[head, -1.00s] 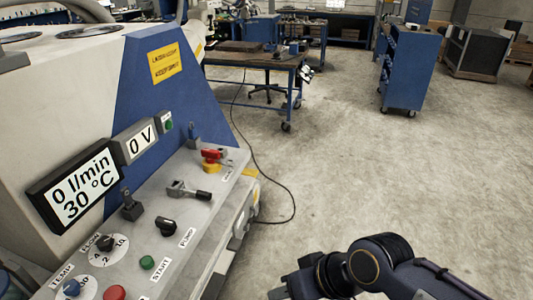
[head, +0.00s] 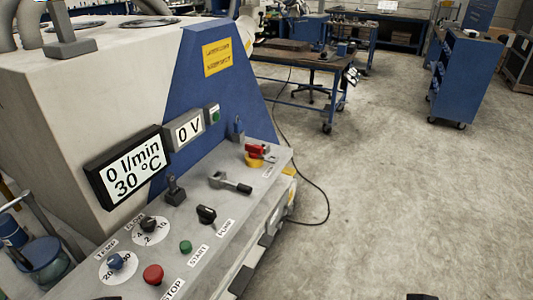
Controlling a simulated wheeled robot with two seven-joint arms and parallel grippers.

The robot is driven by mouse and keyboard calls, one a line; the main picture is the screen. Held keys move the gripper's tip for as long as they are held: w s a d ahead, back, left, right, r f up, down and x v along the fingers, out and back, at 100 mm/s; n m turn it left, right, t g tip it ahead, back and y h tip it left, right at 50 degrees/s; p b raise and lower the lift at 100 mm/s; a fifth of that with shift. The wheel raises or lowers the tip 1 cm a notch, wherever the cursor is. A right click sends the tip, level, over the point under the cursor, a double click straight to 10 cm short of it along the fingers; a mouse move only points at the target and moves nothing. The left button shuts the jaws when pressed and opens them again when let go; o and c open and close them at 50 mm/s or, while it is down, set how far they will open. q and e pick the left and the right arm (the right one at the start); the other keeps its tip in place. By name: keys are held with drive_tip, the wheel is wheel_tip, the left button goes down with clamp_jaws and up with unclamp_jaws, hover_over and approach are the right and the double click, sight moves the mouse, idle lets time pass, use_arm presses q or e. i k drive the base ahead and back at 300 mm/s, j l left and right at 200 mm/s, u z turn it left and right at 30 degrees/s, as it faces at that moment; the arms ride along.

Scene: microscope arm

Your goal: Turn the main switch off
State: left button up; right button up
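A red rotary switch handle (head: 257,150) on a yellow base (head: 253,160) sits at the far right end of the sloped grey control panel (head: 262,186). It looks like the main switch, but its small label is too small to read. The red handle lies roughly sideways across the base. The display above the panel reads 0 V (head: 189,130). Neither gripper shows in the head view. Only small dark slivers, probably of my arms, show at the bottom edge, well away from the switch.
The panel also carries a lever (head: 232,183), a black pump knob (head: 206,214), a green start button (head: 186,247), a red stop button (head: 153,274) and temp and flow dials. A cable (head: 322,196) lies on the floor. Right of the machine is open floor.

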sight(255, 151)
drive_tip(key=i+z, duration=0.75)
drive_tip(key=i, duration=0.15)
